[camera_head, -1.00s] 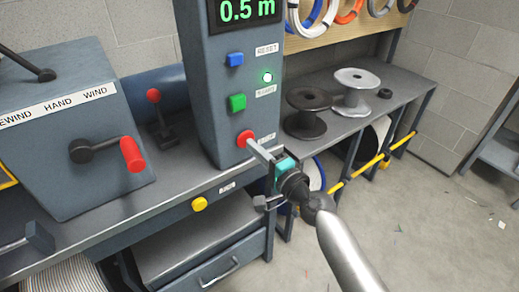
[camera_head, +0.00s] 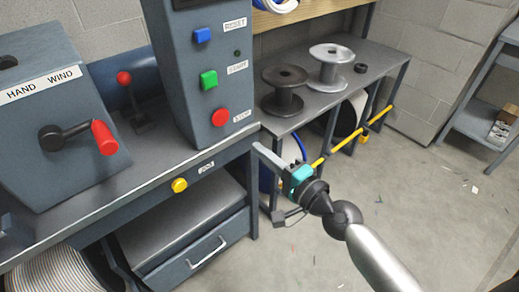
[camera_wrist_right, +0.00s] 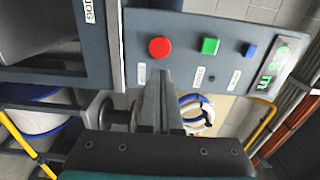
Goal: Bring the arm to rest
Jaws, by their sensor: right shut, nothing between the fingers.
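My right gripper (camera_head: 258,148) is shut and empty. In the head view it is in front of the bench edge, below and to the right of the red stop button (camera_head: 220,117), with a gap between them. In the right wrist view the shut fingers (camera_wrist_right: 158,82) point at the control post (camera_wrist_right: 130,50), and the red button (camera_wrist_right: 159,48) lies past their tips. The green button (camera_head: 208,79) and blue button (camera_head: 202,35) sit above the red one. The small lamp (camera_head: 237,53) by the start label is dark. My left gripper is not seen.
The winder box (camera_head: 50,130) with a red-handled crank (camera_head: 103,137) stands at left. A yellow knob (camera_head: 179,185) sticks out of the bench front. A black spool (camera_head: 284,90) and grey spool (camera_head: 328,68) stand on the rear bench. Floor (camera_head: 440,220) at right is mostly clear.

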